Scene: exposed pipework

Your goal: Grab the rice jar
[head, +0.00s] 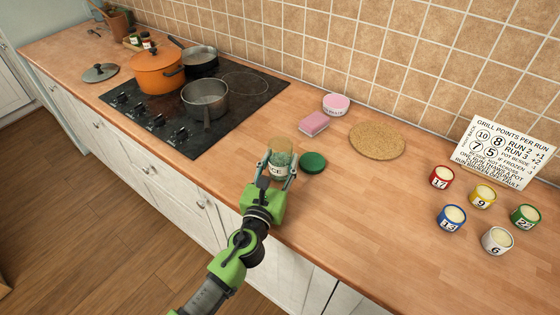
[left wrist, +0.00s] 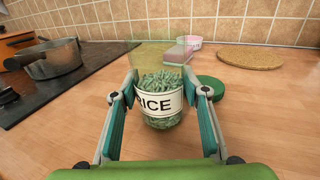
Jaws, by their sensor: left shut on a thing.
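The rice jar (head: 281,166) is a clear jar with green contents and a white label reading RICE. It stands upright, without a lid on it, near the counter's front edge. In the left wrist view the jar (left wrist: 160,100) sits between the fingers, its label facing the camera. My left gripper (head: 278,161) is shut on the jar, one finger on each side. A round green lid (head: 312,163) lies on the counter just right of the jar; it also shows in the left wrist view (left wrist: 209,88). My right gripper is not in view.
A black hob (head: 190,125) with an orange pot (head: 158,73) and grey pans stands left. A pink sponge (head: 314,123), a pink-and-white tub (head: 336,104) and a cork mat (head: 377,140) lie behind. Several numbered cups (head: 450,219) and a sign (head: 501,152) stand right.

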